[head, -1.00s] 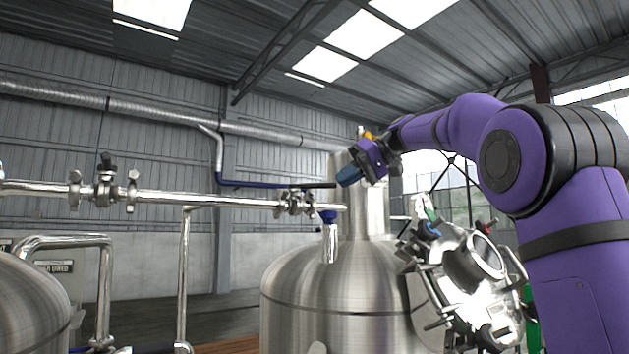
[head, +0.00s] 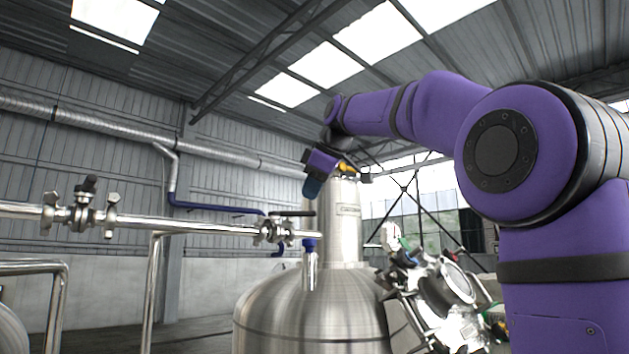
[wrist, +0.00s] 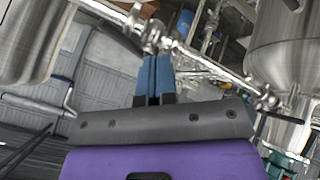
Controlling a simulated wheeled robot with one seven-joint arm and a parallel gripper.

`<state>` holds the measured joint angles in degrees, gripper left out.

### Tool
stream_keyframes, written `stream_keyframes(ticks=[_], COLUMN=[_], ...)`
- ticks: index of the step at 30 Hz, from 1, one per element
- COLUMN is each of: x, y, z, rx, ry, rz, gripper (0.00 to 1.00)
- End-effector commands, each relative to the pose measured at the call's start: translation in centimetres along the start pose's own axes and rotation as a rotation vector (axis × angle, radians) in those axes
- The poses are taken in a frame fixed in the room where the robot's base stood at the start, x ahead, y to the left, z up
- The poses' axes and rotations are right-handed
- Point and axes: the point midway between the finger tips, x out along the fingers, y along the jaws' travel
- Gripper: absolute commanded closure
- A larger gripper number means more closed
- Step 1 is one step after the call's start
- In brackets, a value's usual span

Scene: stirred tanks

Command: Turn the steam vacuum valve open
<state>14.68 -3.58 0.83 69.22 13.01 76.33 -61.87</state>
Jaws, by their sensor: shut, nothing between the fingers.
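Two valves sit on the horizontal steel pipe (head: 165,224); I see no label saying which is the steam vacuum valve. One valve (head: 275,230) by the large tank has a long dark lever (head: 292,213) lying roughly along the pipe. The other valve (head: 82,208), at the left, has a short black handle standing up. In the wrist view the shut fingers (wrist: 154,62) point toward the pipework.
A steel tank (head: 315,305) with a tall neck (head: 347,215) stands below and behind my gripper. A cluttered hatch assembly (head: 440,295) is on its right side. A bent steel pipe (head: 62,290) stands at lower left. Open space lies above the pipe.

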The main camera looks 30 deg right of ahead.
Motion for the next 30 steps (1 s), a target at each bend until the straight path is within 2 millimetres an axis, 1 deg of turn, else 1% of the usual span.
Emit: stream_keyframes(ticks=[1,3,10,12,19,24,30], x=[1.0,2.2,5.7,5.8,6.5,6.7,6.7], y=[-0.1,-0.1,0.0,1.1,3.1,3.7,3.7], z=[0.0,0.0,0.0,-0.1,-0.3,-0.4,-0.4], rx=[0.001,0.0,0.001,0.002,0.003,0.002,0.002], ry=[-0.002,-0.001,0.0,0.0,0.001,0.001,0.001], rz=[-0.003,-0.003,-0.003,0.0,-0.001,-0.001,-0.001], gripper=[1.0,1.0,1.0,1.0,1.0,1.0,1.0])
